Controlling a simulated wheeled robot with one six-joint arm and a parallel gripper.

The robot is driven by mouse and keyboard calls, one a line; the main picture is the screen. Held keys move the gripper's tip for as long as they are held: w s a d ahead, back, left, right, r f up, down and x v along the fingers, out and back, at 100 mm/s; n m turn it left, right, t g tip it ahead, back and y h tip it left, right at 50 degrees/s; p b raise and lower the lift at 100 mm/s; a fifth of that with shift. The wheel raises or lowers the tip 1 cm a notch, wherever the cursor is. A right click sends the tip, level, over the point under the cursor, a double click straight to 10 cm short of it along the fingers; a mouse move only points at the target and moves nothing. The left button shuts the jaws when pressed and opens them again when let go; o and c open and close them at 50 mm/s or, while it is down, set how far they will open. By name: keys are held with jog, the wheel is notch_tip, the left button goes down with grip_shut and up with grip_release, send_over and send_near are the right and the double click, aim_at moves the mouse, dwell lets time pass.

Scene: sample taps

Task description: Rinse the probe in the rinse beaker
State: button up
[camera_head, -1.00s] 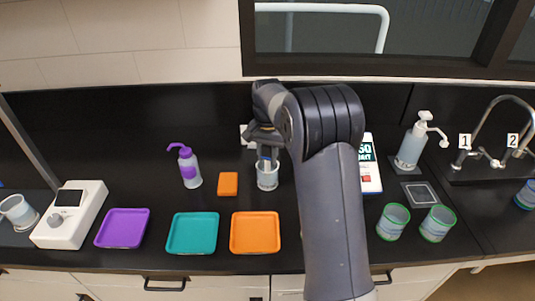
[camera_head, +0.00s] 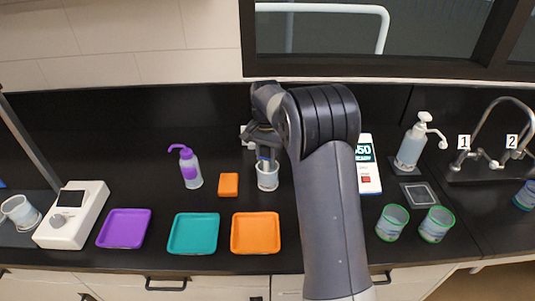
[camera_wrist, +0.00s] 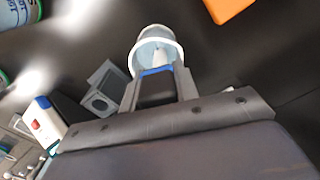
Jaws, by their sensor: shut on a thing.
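The rinse beaker (camera_head: 268,181), a small clear cup with a pale rim, stands on the dark counter below my gripper (camera_head: 264,141). It also shows in the wrist view (camera_wrist: 151,36), just beyond the fingers. My gripper (camera_wrist: 157,80) is shut on the probe (camera_wrist: 155,71), whose blue part shows between the fingers. The probe's pale lower end reaches into the beaker's mouth in the wrist view. How deep the tip sits, and whether it touches the wall, I cannot tell. In the head view my arm hides part of the counter right of the beaker.
A white meter with a display (camera_head: 367,172) stands right of my arm. An orange block (camera_head: 228,185) and a purple-and-white wash bottle (camera_head: 190,168) stand left of the beaker. Purple, teal and orange trays (camera_head: 256,249) line the front. Two green-rimmed beakers (camera_head: 392,223) stand front right.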

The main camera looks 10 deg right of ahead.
jog(key=shift+s+a, duration=0.15)
jog(key=shift+a, duration=0.05)
jog(key=shift+s+d, duration=0.1)
jog(key=shift+s+d, duration=0.25)
jog(key=shift+s, duration=0.1)
jog(key=shift+w+p, duration=0.35)
jog(key=shift+w, duration=0.05)
dwell(0.7)
notch_tip(320, 180, up, 8)
jog(key=p, duration=0.6)
jog(key=shift+f, duration=0.15)
jog(key=shift+r, duration=0.9)
jog(key=shift+r, duration=0.1)
